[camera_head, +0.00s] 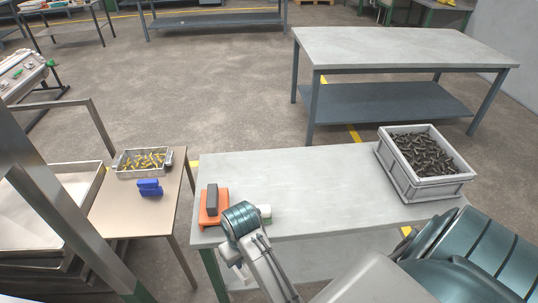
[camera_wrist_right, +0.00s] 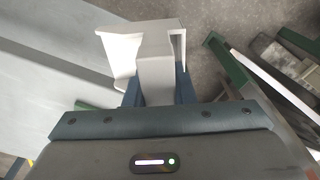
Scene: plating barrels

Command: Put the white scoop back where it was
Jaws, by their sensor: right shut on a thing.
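The white scoop (camera_wrist_right: 118,46) is in my right gripper (camera_wrist_right: 158,88). In the right wrist view the two dark blue fingers are shut on either side of its pale block-like handle, and its white walls stick out past the fingertips. In the head view my right gripper (camera_head: 231,255) hangs at the front left edge of the grey table (camera_head: 310,185), and the pale scoop is only partly made out there. In the wrist view the scoop is over the table's edge, with floor on the right. My left gripper is not in view.
A grey crate (camera_head: 427,195) of dark parts stands right. The left table holds a metal tray (camera_head: 128,174) of brass parts and a blue item (camera_head: 149,187). The grey table's middle is clear.

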